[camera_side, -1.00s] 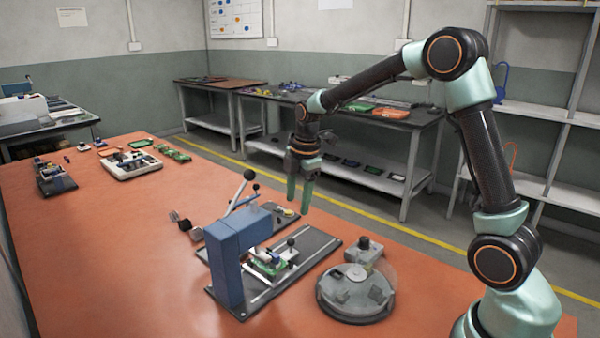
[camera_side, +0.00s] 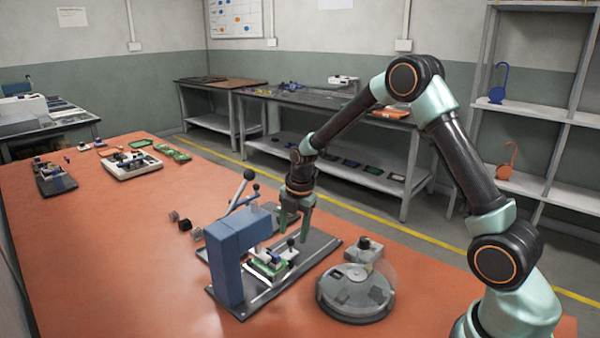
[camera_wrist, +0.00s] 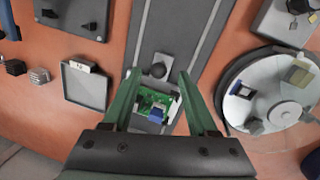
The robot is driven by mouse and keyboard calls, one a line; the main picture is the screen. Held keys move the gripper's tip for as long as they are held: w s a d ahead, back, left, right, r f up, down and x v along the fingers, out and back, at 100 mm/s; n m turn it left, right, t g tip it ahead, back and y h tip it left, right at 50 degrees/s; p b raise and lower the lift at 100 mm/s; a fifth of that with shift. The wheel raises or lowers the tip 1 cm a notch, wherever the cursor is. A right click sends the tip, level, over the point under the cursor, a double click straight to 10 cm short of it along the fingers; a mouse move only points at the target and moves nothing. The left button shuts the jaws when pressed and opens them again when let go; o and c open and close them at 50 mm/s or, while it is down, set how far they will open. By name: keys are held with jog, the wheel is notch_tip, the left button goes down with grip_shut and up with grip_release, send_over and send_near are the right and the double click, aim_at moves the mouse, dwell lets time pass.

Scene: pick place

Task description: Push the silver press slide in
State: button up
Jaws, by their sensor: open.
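The blue press (camera_side: 225,262) stands on a dark base plate with rails (camera_side: 318,243). Its silver slide (camera_side: 283,255) sits out on the rails in front of the frame and carries a green circuit board (camera_side: 262,267). My gripper (camera_side: 294,233) is open and points down over the slide. In the wrist view, my gripper's fingers (camera_wrist: 159,76) stand on either side of the knob and board. I cannot tell whether they touch the slide.
A round grey turntable (camera_side: 355,295) with a clear cover stands right of the press, with a small grey box (camera_side: 364,250) behind it. A lever with a black ball (camera_side: 249,175) rises behind the press. A shallow grey tray (camera_wrist: 85,85) lies left in the wrist view.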

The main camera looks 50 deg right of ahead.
jog(key=shift+w+f, duration=0.25)
jog(key=shift+f, duration=0.85)
grip_shut()
jog(key=shift+s, duration=0.1)
dwell(0.6)
